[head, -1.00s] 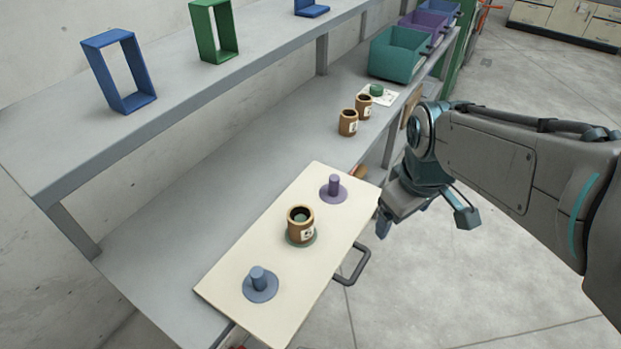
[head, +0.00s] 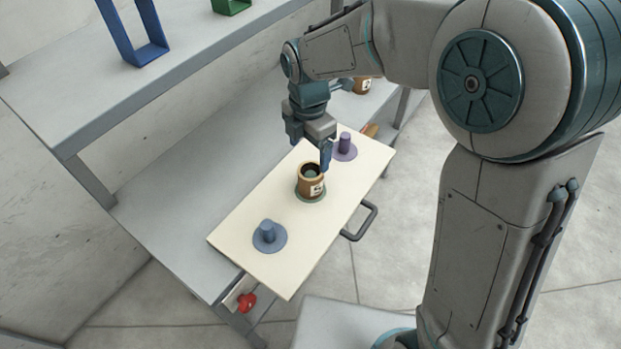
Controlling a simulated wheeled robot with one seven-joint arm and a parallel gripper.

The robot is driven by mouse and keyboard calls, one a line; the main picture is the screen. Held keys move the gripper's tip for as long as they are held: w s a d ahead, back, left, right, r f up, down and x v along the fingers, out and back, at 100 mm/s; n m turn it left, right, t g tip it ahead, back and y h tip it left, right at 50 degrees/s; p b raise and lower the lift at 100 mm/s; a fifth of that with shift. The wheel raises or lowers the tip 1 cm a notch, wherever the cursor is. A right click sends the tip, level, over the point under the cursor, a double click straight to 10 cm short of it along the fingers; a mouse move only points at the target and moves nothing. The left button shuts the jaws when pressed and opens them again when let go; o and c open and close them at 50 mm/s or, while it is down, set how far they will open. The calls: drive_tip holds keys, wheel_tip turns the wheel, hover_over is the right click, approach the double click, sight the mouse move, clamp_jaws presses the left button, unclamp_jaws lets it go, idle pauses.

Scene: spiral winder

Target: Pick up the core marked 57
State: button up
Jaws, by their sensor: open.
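A brown core (head: 311,181) with a dark open top and a small white label stands upright on the green peg of the cream board (head: 240,225). Its label is too small to read. Another brown core (head: 362,86) stands farther back on the bench, partly hidden by my arm. I cannot read which core is marked 57. My gripper (head: 309,147) is open, just above and behind the core on the board. One blue fingertip reaches down close to the core's far right rim; I cannot tell whether they touch.
A blue peg (head: 268,234) and a purple peg (head: 344,146) on the board are bare. A dark handle (head: 362,221) sticks out from its right edge. A red knob (head: 246,302) is below its front. The upper shelf carries a blue frame (head: 135,35) and a green frame (head: 231,6).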

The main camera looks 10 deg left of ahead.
sight(310, 175)
wheel_tip(310, 175, down, 6)
drive_tip(key=shift+r, duration=0.25)
drive_tip(key=shift+w+d+f+p, duration=0.1)
drive_tip(key=shift+w+f+p, duration=0.1)
drive_tip(key=shift+f, duration=1.2)
drive_tip(key=shift+w+f+p, duration=0.1)
drive_tip(key=shift+f+p, duration=0.1)
drive_tip(key=shift+f, duration=1.15)
drive_tip(key=c, duration=1.1)
